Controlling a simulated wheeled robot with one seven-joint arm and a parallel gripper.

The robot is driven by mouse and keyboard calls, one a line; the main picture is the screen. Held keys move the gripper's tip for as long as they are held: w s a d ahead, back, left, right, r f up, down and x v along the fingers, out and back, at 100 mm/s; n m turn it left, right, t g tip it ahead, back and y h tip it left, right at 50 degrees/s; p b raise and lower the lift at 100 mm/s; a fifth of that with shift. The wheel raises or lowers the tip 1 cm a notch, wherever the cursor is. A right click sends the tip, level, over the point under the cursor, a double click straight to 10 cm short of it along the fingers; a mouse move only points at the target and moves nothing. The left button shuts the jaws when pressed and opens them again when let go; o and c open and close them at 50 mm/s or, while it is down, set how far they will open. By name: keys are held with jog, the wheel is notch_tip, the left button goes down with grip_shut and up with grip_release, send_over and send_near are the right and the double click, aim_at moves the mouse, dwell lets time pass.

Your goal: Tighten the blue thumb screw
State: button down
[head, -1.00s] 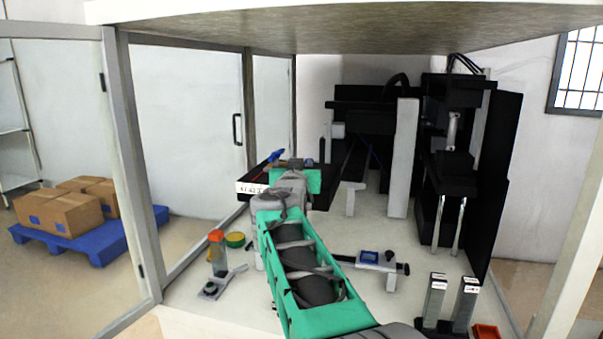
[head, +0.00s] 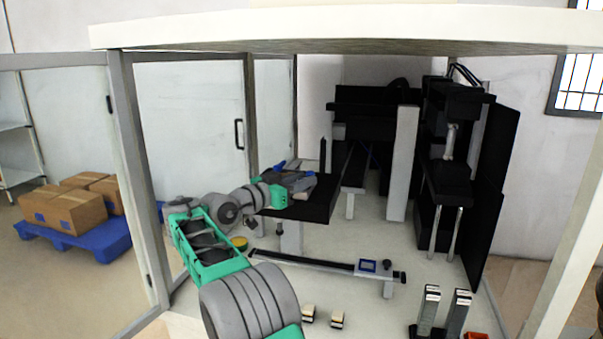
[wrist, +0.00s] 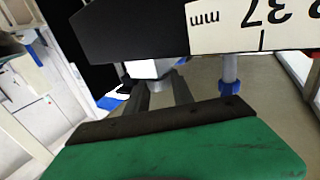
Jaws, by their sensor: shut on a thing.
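My gripper (wrist: 158,86) is at the black plate (wrist: 135,28) with the "37 mm" scale label in the wrist view. Its two dark fingers are shut under a pale, many-sided piece (wrist: 150,69) beneath the plate. Blue parts of the thumb screw (wrist: 126,88) show beside the fingertips; the rest is hidden by the fingers and the plate. In the head view my gripper (head: 297,182) lies over the black plate, with blue bits (head: 309,172) close to it. I cannot tell how far the screw is turned in.
A pale post with a blue foot (wrist: 229,86) stands right of the fingers. Tall black machinery (head: 455,160) stands right. Two small blocks (head: 337,319) lie near the front.

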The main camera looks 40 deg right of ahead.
dwell(0.3)
jog(key=c, duration=1.1)
grip_release()
jog(key=shift+d, duration=0.1)
jog(key=shift+f, duration=0.1)
